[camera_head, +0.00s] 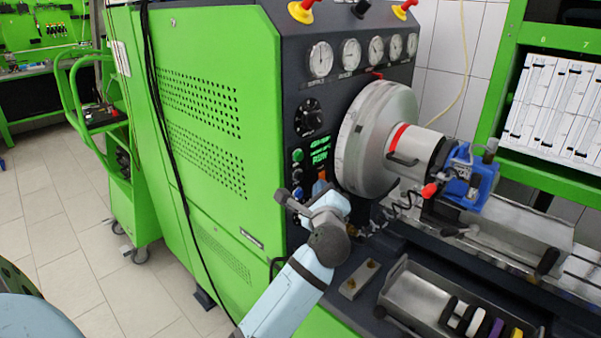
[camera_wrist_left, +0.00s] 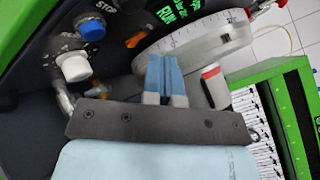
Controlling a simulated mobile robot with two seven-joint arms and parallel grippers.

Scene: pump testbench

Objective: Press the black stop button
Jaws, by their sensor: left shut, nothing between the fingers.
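The control panel is on the dark front of the green test bench. In the head view a green button (camera_head: 297,155) sits above a dark round button (camera_head: 297,174), which seems to be the black stop button. My left gripper (camera_head: 321,190) is below and right of the buttons in the head view. In the wrist view its blue fingers (camera_wrist_left: 164,68) are together and empty, apart from the knobs.
A white knob (camera_wrist_left: 74,66) is near the blue one. A large metal disc (camera_head: 373,140) stands right of the panel, close to my gripper. A blue clamp (camera_head: 475,180) and a grey tray (camera_head: 420,297) are further right. Black cables (camera_head: 165,130) hang along the green side.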

